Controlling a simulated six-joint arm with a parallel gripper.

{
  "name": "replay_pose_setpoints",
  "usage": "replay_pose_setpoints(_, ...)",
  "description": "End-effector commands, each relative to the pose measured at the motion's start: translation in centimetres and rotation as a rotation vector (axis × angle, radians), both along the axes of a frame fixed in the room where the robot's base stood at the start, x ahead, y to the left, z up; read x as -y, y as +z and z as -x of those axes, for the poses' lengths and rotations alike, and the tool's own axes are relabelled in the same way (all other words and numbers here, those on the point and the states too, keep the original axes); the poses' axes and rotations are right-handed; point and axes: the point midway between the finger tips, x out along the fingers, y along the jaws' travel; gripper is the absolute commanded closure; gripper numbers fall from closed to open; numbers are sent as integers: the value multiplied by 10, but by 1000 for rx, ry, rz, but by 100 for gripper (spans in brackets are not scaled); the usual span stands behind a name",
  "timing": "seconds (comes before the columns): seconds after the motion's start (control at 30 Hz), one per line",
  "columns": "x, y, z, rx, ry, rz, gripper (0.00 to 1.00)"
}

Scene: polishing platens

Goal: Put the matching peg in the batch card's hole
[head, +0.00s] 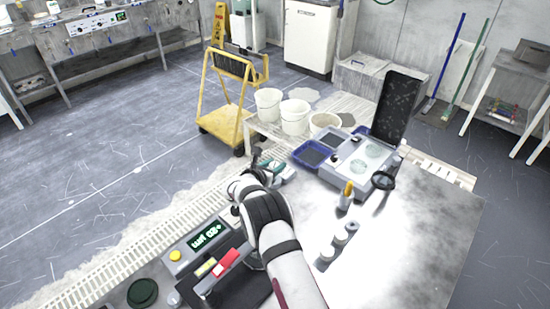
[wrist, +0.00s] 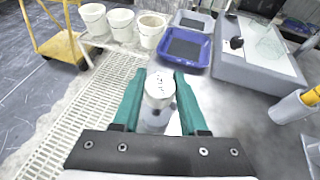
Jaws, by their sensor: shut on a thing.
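My gripper (head: 272,168) is a pair of teal fingers, seen in the head view beyond my white wrist. In the wrist view its fingers (wrist: 160,88) are closed around a white cylinder (wrist: 158,92) with small dark marks on its top, likely a peg. Several similar pale cylinders (head: 340,238) stand on the table at the right of my arm. A red card (head: 225,262) and a yellow card (head: 206,267) lie at a grey device with a lit green display (head: 207,235), left of my arm. I cannot tell which is the batch card, and no hole is clear.
A blue tray (wrist: 184,52) and a grey polishing machine (head: 358,165) stand at the table's back. White buckets (head: 294,116) stand behind. A drain grating (head: 130,240) runs along the left edge.

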Motion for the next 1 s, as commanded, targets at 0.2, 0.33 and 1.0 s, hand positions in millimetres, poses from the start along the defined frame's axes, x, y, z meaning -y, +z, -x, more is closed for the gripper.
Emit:
replay_pose_setpoints(0.2,0,-10,0,0,0,1,100)
replay_pose_setpoints(0.33,0,-10,0,0,0,1,100)
replay_pose_setpoints(1.0,0,-10,0,0,0,0,100)
